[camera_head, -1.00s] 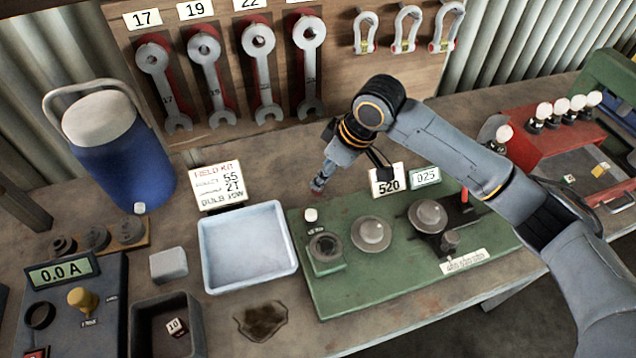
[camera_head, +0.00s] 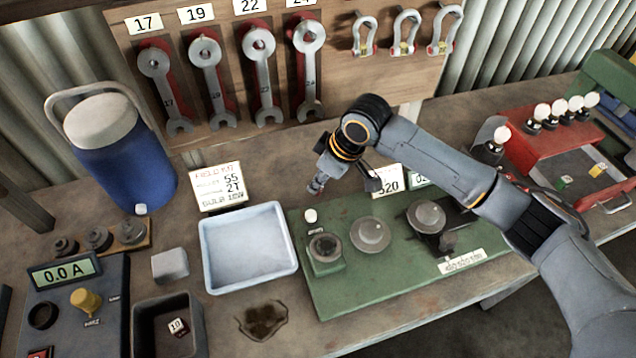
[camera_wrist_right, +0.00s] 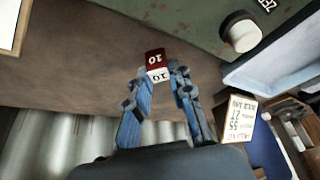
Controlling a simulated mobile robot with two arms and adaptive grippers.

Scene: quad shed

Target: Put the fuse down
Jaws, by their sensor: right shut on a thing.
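My right gripper (camera_head: 316,184) is shut on a small red and white fuse (camera_wrist_right: 156,65) marked 10. In the right wrist view the fuse sits between the blue fingertips (camera_wrist_right: 160,76). In the head view the gripper hangs behind the green board (camera_head: 336,292), near its back left corner, to the right of the FIELD KIT sign (camera_head: 217,186); the fuse is too small to make out clearly there. Another fuse-like block marked 10 (camera_head: 177,326) lies in the dark bin (camera_head: 141,345). My left gripper is not in view.
An empty white tray (camera_head: 292,262) lies left of the green board. A blue jug (camera_head: 125,165) stands at the left. Small 520 (camera_head: 388,181) and other signs stand near my arm.

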